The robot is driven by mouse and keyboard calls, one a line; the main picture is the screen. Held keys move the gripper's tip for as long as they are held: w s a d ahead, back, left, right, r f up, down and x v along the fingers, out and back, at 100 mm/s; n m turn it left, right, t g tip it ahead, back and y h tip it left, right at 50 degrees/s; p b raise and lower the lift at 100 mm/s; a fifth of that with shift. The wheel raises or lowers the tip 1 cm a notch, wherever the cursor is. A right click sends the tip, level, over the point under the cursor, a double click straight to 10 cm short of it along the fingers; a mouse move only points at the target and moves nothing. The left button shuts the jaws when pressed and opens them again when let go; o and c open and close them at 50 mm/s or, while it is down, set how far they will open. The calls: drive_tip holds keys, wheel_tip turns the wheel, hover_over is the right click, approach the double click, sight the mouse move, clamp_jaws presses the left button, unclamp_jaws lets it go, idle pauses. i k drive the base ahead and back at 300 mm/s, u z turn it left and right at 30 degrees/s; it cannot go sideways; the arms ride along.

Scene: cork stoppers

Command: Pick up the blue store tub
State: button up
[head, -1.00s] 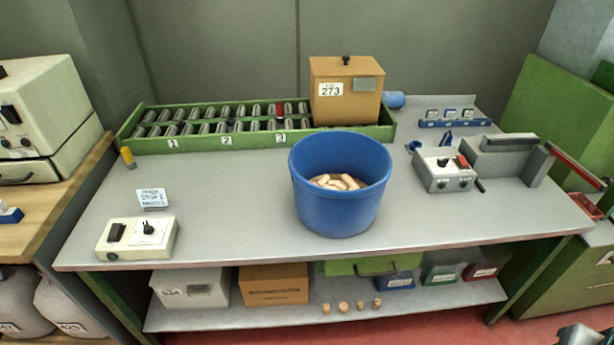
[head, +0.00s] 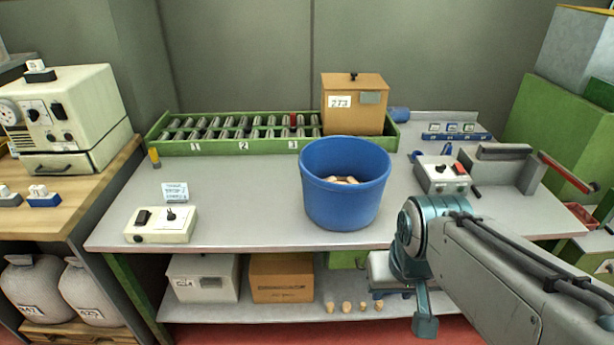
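The blue store tub (head: 345,207) stands upright on the grey workbench (head: 250,225), right of the middle and close to the front edge. It is open at the top, and several pale corks (head: 343,180) lie inside. My gripper (head: 424,322) is at the end of the arm that comes in from the lower right. It hangs below the bench top, in front of the bench's front edge, to the right of and lower than the tub, apart from it. Its fingers are partly hidden, so I cannot tell whether they are open.
A green rack (head: 230,147) of metal cylinders and a tan box (head: 352,100) numbered 273 stand behind the tub. A switch box (head: 441,175) is at its right, a cream control box (head: 161,225) at the left. Boxes and several corks sit on the lower shelf (head: 230,312).

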sight(344, 178)
drive_tip(key=i, duration=1.1)
drive_tip(key=u, duration=0.1)
